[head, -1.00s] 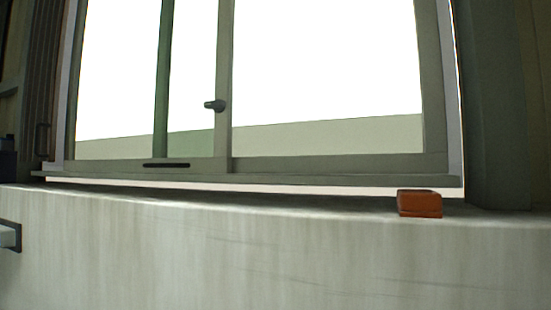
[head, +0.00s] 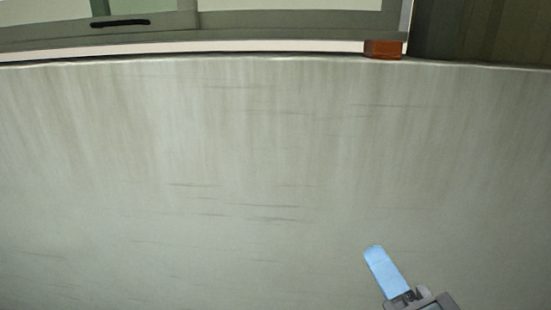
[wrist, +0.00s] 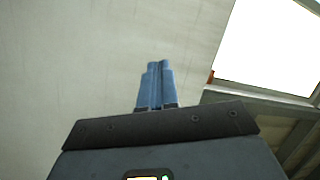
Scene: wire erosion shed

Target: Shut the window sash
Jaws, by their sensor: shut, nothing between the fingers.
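The window (head: 230,27) shows only its lower edge at the top of the head view, with pale grey-green rails and a dark slot-like pull (head: 119,23) on the left part of the bottom rail. The upper sash is out of frame, so how far it stands open cannot be told. In the wrist view a corner of the window (wrist: 262,90) shows at the upper right. My gripper (head: 372,250) is low in the head view, below the sill and in front of the wall. Its blue fingers (wrist: 158,64) are together and empty, apart from the window.
An orange-brown block (head: 382,49) sits on the sill near the window's right end; a sliver of it shows in the wrist view (wrist: 211,77). A streaked pale wall (head: 200,160) fills the space below. A dark upright panel (head: 480,32) stands right of the window.

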